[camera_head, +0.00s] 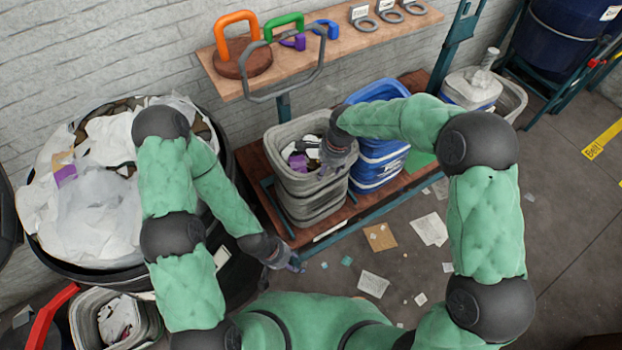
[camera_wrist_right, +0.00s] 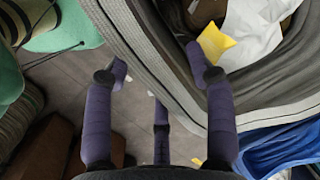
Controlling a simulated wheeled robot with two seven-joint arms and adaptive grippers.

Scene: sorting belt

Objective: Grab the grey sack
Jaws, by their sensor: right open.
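The grey sack (camera_head: 302,198) looks like an open, squarish grey container with a ribbed rim, standing on a low shelf and holding mixed scraps. In the right wrist view its ribbed grey rim (camera_wrist_right: 150,38) runs diagonally between my fingers. My right gripper (camera_head: 335,160) is at the sack's right rim; in the wrist view the gripper (camera_wrist_right: 162,72) is open, with one finger over the inner side and the others outside. I cannot tell whether they touch it. My left gripper (camera_head: 293,265) hangs low, in front of the shelf and apart from the sack; its finger state is unclear.
A blue container (camera_head: 378,170) stands close to the right of the sack. A large black bin (camera_head: 100,272) with white waste is at left. A wooden shelf (camera_head: 400,32) with coloured handles is above. Paper scraps (camera_head: 430,229) litter the floor.

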